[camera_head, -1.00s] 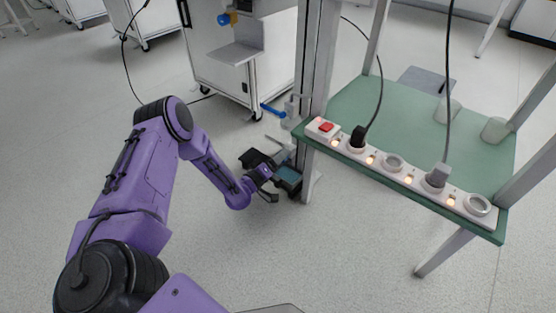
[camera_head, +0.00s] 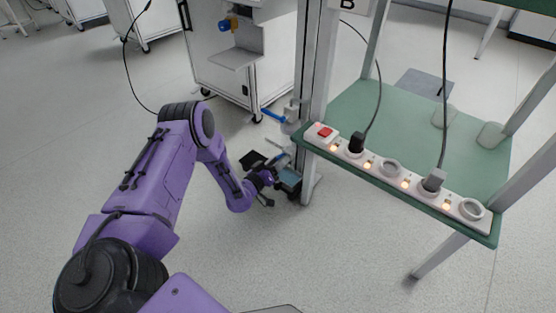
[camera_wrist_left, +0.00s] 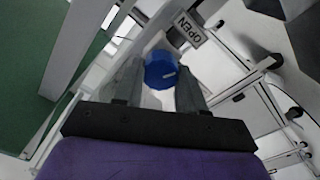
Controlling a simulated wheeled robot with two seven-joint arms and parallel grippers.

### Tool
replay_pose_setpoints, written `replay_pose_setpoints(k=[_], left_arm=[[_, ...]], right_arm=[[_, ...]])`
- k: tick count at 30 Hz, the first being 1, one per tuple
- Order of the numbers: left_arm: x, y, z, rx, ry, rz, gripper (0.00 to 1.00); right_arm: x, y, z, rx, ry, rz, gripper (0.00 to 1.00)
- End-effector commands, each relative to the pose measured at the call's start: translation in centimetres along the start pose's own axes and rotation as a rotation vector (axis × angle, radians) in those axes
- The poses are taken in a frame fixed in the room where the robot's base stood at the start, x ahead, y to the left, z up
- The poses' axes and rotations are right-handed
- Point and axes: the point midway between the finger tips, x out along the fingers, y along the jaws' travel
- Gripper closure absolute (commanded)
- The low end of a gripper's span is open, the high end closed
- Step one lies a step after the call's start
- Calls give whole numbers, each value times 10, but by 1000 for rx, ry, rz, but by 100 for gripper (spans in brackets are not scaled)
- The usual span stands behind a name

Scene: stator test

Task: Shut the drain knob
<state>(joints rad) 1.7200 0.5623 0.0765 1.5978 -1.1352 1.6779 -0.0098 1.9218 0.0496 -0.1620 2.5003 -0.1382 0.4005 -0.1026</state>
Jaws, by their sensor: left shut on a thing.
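The drain knob (camera_wrist_left: 160,70) is a round blue knob in the left wrist view, beside a white label reading OPEN (camera_wrist_left: 187,30). My left gripper (camera_wrist_left: 158,92) is shut on the knob, one grey finger on each side of it. In the head view my left gripper (camera_head: 266,183) is low by the foot of the metal post, and the knob in its grip cannot be made out there. My right gripper is not in view.
A green-topped bench (camera_head: 400,125) with a power strip (camera_head: 400,178) along its edge stands right of the post (camera_head: 316,100). A blue lever (camera_head: 272,116) is on the post. A dark box (camera_head: 289,182) sits by its foot. Open floor lies in front.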

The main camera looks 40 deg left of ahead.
Motion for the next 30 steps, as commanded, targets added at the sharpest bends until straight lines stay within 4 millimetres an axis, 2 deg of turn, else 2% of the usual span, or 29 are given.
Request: replay_pose_setpoints(k=[6, 30], left_arm=[[-1, 3, 1, 205, -9, 3, 91], [-2, 3, 3, 933, -9, 5, 91]], right_arm=[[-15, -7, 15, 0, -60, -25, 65], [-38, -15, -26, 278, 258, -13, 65]])
